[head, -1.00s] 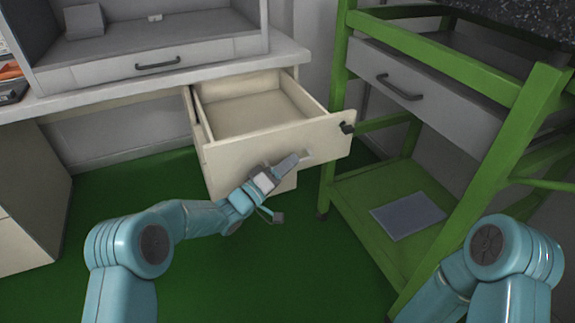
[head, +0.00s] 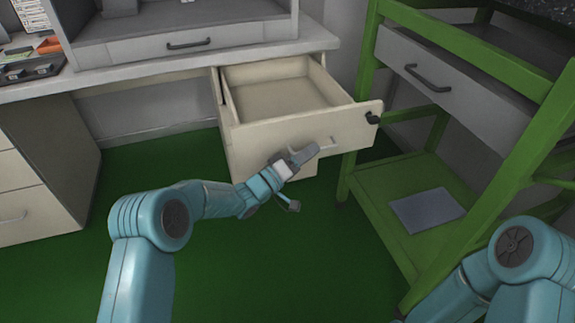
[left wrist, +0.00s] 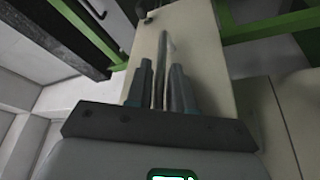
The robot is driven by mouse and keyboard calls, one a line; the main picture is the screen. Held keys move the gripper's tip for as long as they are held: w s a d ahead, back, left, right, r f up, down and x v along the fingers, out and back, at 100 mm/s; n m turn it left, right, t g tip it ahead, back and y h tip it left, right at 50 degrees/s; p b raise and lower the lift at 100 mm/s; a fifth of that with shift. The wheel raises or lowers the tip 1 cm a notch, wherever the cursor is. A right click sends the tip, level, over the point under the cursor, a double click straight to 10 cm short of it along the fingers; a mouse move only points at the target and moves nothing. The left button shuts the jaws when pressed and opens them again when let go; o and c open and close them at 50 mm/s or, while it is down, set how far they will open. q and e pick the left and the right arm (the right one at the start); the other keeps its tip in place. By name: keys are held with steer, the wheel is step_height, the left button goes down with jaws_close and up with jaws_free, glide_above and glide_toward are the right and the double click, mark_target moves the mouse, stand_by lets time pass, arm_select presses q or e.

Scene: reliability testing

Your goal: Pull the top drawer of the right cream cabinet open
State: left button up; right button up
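The cream cabinet under the right part of the desk has its top drawer (head: 265,132) pulled well out; its empty inside shows. A slim handle (head: 330,142) is on the drawer front, and the handle also shows in the left wrist view (left wrist: 166,45). My left gripper (head: 313,150) is at the drawer front, close to the handle. In the left wrist view its two fingers (left wrist: 161,75) stand apart on either side of the handle, with narrow gaps; contact cannot be made out. My right gripper is out of view; only my right arm shows at lower right.
A green frame rack (head: 362,150) with a grey drawer (head: 445,85) stands close to the right of the open drawer. Another cream cabinet (head: 40,185) is at left. The desk top (head: 130,82) is above. Green floor (head: 240,265) is clear in front.

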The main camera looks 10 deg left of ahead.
arm_select(q)
steer(key=p+v, duration=0.3)
steer(key=v, duration=1.2)
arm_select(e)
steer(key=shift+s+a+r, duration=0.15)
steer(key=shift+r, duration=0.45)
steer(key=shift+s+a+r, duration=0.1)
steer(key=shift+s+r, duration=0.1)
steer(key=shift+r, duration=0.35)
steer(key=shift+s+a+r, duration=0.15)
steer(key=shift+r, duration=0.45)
arm_select(q)
steer(key=s+f+n+g+y, duration=0.4)
steer(key=s+f+y, duration=0.55)
steer(key=f, duration=0.55)
steer(key=s+f+m+g+y, duration=0.15)
steer(key=s+f+g, duration=0.3)
steer(key=s, duration=0.55)
steer(key=s+f+m+g, duration=0.25)
steer(key=s+g, duration=0.25)
steer(key=s, duration=0.5)
step_height(320, 180, up, 30)
steer(key=p, duration=3.1)
steer(key=shift+s, duration=0.4)
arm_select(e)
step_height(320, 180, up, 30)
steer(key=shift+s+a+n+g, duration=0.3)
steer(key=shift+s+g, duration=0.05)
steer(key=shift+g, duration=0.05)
